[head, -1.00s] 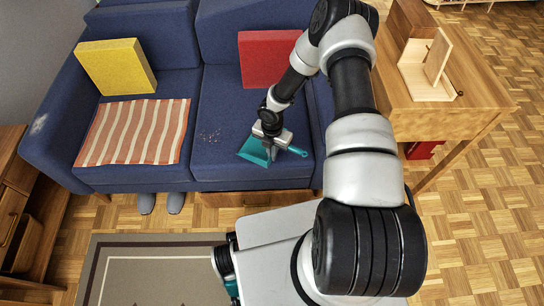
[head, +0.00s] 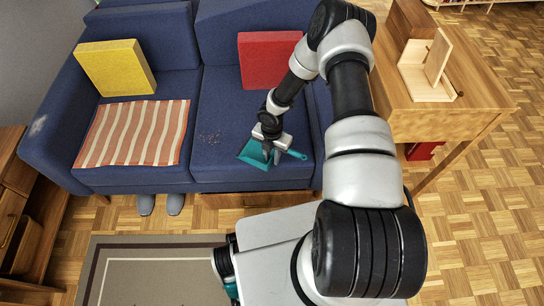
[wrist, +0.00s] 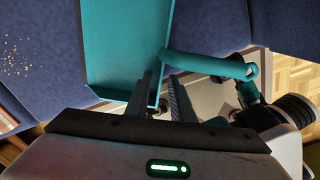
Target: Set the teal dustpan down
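The teal dustpan (head: 253,153) is at the right seat of the blue sofa (head: 222,112), near its front edge. Its pan points left and its handle (head: 293,154) points right. My gripper (head: 269,156) points down at it. In the wrist view the fingers (wrist: 164,98) are close together on either side of the dustpan's side wall, shut on it. The pan (wrist: 125,45) fills the upper middle and the handle (wrist: 210,65) runs right. I cannot tell whether the pan touches the cushion.
Crumbs (head: 209,137) lie on the seat left of the dustpan. A striped cloth (head: 135,133) covers the left seat. A yellow cushion (head: 116,68) and a red cushion (head: 268,59) lean on the backrest. A wooden table (head: 440,115) stands at the right.

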